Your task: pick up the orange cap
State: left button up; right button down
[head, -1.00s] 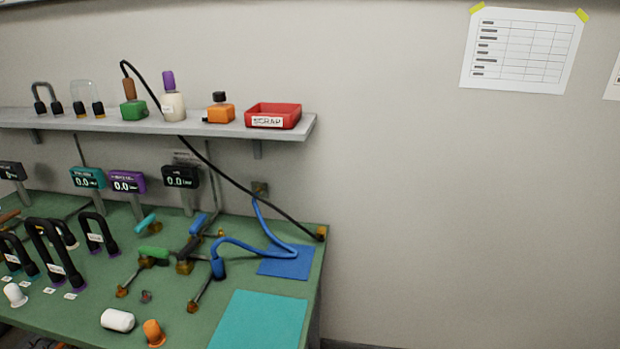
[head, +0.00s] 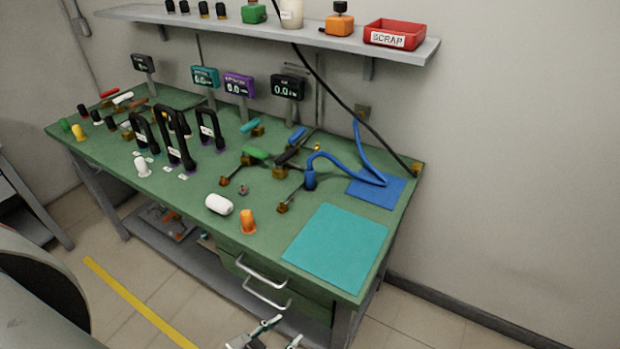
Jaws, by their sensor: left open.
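The orange cap (head: 248,221) stands on the green workbench (head: 262,196) near its front edge, with its wider rim down. A white capsule-shaped piece (head: 219,204) lies just left of it. My left gripper (head: 286,331) shows at the bottom edge of the head view, partly cut off. It is open and empty, in front of the bench and well apart from the cap. My right gripper is not in view.
A teal mat (head: 337,247) lies right of the cap. A blue hose (head: 335,160), valves and several black handles stand behind and left. Drawer handles (head: 262,272) stick out of the bench front. A shelf with a red scrap tray (head: 394,35) hangs above.

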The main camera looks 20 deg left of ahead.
aim_at(247, 219)
jog(key=u, duration=1.2)
